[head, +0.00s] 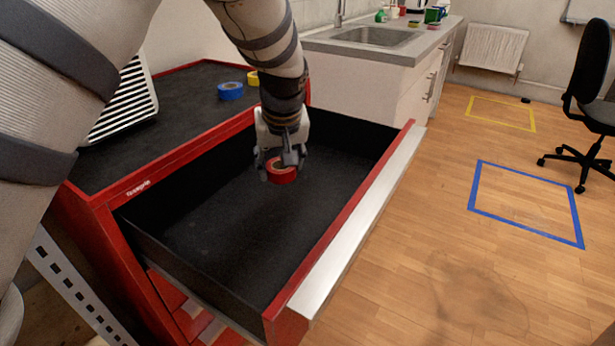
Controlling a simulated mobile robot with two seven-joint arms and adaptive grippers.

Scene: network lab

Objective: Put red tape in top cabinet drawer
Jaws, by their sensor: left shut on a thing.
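My left gripper (281,163) points down and is shut on the roll of red tape (283,175). It holds the tape over the open top drawer (360,222) of the red cabinet (140,189). The drawer is pulled well out, and its black inside looks empty. I cannot tell exactly how high the tape is above the drawer floor. My right gripper is not in view.
A blue tape roll (230,91) and a partly hidden yellow tape roll (253,78) lie on the cabinet top, near a striped grey device (124,103). A sink counter (405,48) stands behind. An office chair (590,100) stands right; the wooden floor between is open.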

